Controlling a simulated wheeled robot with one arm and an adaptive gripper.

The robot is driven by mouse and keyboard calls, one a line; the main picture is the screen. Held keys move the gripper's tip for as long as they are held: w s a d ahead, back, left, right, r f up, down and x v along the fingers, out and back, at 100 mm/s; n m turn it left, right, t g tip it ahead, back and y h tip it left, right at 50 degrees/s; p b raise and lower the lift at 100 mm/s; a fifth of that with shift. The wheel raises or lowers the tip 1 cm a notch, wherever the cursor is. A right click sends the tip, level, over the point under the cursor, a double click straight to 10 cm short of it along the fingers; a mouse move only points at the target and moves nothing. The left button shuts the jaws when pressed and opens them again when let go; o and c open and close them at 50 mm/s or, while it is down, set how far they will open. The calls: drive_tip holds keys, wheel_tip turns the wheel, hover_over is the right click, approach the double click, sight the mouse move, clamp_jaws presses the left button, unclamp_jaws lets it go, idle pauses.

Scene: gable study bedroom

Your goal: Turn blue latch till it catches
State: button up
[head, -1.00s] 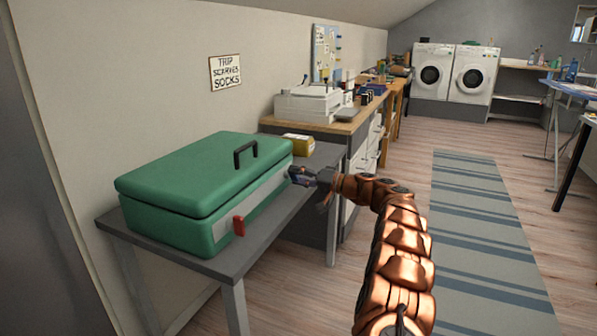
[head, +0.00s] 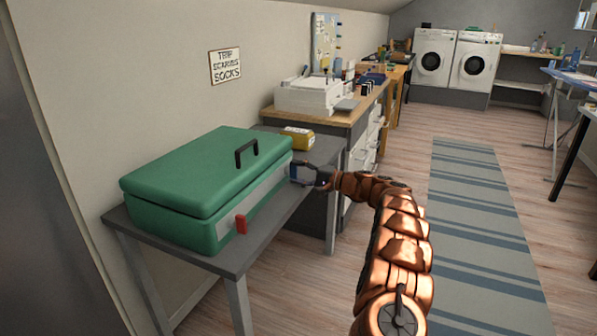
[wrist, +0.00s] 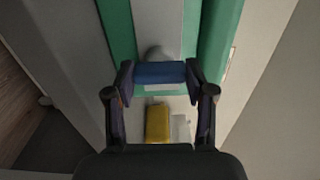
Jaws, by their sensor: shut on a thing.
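The green case (head: 195,185) lies on the grey table, its lid down, with a black handle (head: 246,152) on top. A pale strip runs along its front face. The blue latch (wrist: 160,73) sits on that strip at the far end; in the head view my gripper largely hides it. My gripper (wrist: 160,75) is shut on the blue latch, one finger at each end of it. In the head view my gripper (head: 300,174) reaches the case's front from the right. A red latch (head: 241,224) stands upright at the near end of the strip.
A yellow object (head: 298,138) lies on the grey table (head: 225,262) behind the case; it also shows in the wrist view (wrist: 158,123). A desk with a white printer (head: 309,95) stands beyond. The floor with the striped rug (head: 470,230) is clear to the right.

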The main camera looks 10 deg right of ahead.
drive_tip(key=shift+a+f, duration=0.1)
drive_tip(key=o, duration=1.2)
drive_tip(key=shift+c, duration=0.2)
drive_tip(key=shift+s+d, duration=0.1)
drive_tip(key=shift+d, duration=0.1)
drive_tip(key=v, duration=1.1)
drive_tip(key=shift+s+d, duration=0.25)
drive_tip(key=shift+d, duration=0.05)
